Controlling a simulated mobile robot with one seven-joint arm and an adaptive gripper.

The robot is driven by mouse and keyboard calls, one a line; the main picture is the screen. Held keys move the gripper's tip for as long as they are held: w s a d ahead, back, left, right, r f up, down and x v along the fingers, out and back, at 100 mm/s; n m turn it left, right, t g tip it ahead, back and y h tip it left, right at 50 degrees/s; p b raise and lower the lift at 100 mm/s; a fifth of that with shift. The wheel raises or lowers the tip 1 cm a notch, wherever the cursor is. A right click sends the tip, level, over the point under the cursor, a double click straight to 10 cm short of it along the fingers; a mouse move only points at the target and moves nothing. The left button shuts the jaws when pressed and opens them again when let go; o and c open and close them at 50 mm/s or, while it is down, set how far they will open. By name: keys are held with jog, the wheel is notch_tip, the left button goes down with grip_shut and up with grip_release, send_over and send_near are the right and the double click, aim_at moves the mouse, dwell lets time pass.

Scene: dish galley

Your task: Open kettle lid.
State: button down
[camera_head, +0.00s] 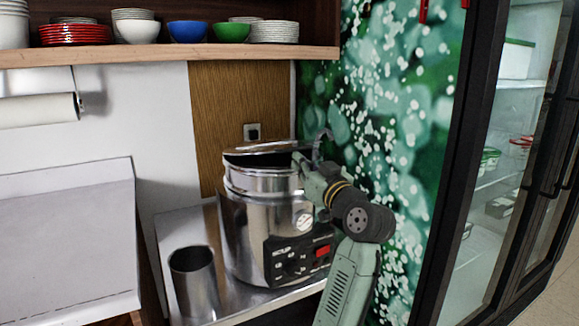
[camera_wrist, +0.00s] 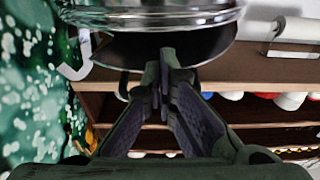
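The kettle (camera_head: 250,225) is a large shiny metal pot with a dial and a dark control panel, standing on a metal counter. Its lid (camera_head: 255,147) is tilted up a little, with a dark gap between it and the rim. In the wrist view, which is upside down, the lid (camera_wrist: 120,48) shows as a dark disc beside the kettle's bright rim (camera_wrist: 150,17). My gripper (camera_head: 298,162) is at the kettle's right side, at lid height. In the wrist view its fingertips (camera_wrist: 160,75) are close together and overlap the lid's edge. Whether they pinch the lid is unclear.
A metal cup (camera_head: 194,282) stands left of the kettle. A wooden shelf (camera_head: 170,52) with bowls and plates is above. A green patterned wall (camera_head: 400,110) and a glass-door cabinet (camera_head: 515,150) are on the right. A curved grey piece (camera_head: 323,143) rises behind my gripper.

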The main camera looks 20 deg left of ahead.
jog(key=shift+w+a+r+p, duration=0.1)
jog(key=shift+a+r+p, duration=0.1)
jog(key=shift+r, duration=0.25)
jog(key=shift+w+a+r+p, duration=0.1)
jog(key=shift+r+p, duration=0.05)
jog(key=shift+r, duration=0.3)
jog(key=shift+w+a+r+p, duration=0.15)
jog(key=shift+a+r+p, duration=0.05)
jog(key=shift+r+p, duration=0.2)
jog(key=shift+w+a+r+p, duration=0.15)
jog(key=shift+r+p, duration=0.15)
jog(key=shift+r, duration=0.2)
jog(key=shift+w+a+r, duration=0.2)
jog(key=shift+a+r, duration=0.05)
jog(key=shift+r, duration=0.1)
jog(key=shift+r+p, duration=0.15)
jog(key=shift+p, duration=0.2)
jog(key=shift+w+a+r+p, duration=0.2)
jog(key=shift+a+r+p, duration=0.15)
jog(key=shift+r, duration=0.1)
jog(key=shift+w+a+r+p, duration=0.2)
jog(key=shift+r+p, duration=0.1)
jog(key=shift+r, duration=0.1)
jog(key=shift+w+a+r, duration=0.1)
jog(key=shift+w+a, duration=0.05)
jog(key=shift+a, duration=0.1)
